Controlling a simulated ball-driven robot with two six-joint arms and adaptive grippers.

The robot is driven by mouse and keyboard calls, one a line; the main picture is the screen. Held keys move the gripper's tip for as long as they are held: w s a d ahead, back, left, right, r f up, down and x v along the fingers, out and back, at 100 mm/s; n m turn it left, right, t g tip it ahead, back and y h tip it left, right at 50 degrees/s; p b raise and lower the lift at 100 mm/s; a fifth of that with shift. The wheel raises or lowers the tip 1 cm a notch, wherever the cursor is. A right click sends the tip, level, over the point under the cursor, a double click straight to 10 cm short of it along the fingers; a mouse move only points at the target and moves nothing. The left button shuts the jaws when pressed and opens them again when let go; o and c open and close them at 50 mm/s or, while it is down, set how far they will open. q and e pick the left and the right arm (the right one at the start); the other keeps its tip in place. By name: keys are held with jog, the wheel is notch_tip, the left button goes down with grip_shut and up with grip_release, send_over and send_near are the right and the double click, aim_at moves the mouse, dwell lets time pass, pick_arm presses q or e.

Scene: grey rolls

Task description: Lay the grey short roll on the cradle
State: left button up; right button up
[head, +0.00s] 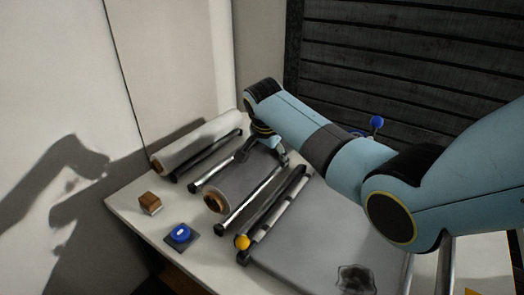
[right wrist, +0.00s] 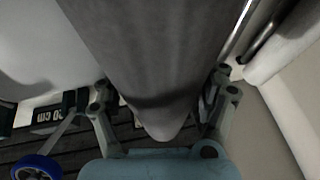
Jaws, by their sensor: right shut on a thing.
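The grey short roll (head: 244,178), with a brown core at its near end, lies lengthwise between two silver rails with dark ends, which look like the cradle (head: 238,205). I cannot tell whether the roll rests on the rails or hangs just above them. My right gripper (head: 265,152) is at the roll's far end, shut on it. In the right wrist view the roll (right wrist: 155,50) fills the space between the fingers of the gripper (right wrist: 165,100). My left gripper is not in view.
A white roll (head: 197,142) lies behind, beside a dark bar. A wooden cube (head: 150,203) and a blue button (head: 181,234) sit front left. A dark bar with a yellow knob (head: 242,242) borders a grey sheet (head: 325,230) on the right. A dark wall stands behind.

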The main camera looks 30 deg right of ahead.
jog(key=shift+w, duration=0.15)
jog(key=shift+f+b, duration=0.3)
jog(key=shift+b, duration=0.05)
notch_tip(320, 180, down, 3)
jog(key=b, duration=0.3)
jog(key=shift+b, duration=0.3)
jog(key=shift+f+b, duration=2.05)
jog(key=shift+f, duration=0.75)
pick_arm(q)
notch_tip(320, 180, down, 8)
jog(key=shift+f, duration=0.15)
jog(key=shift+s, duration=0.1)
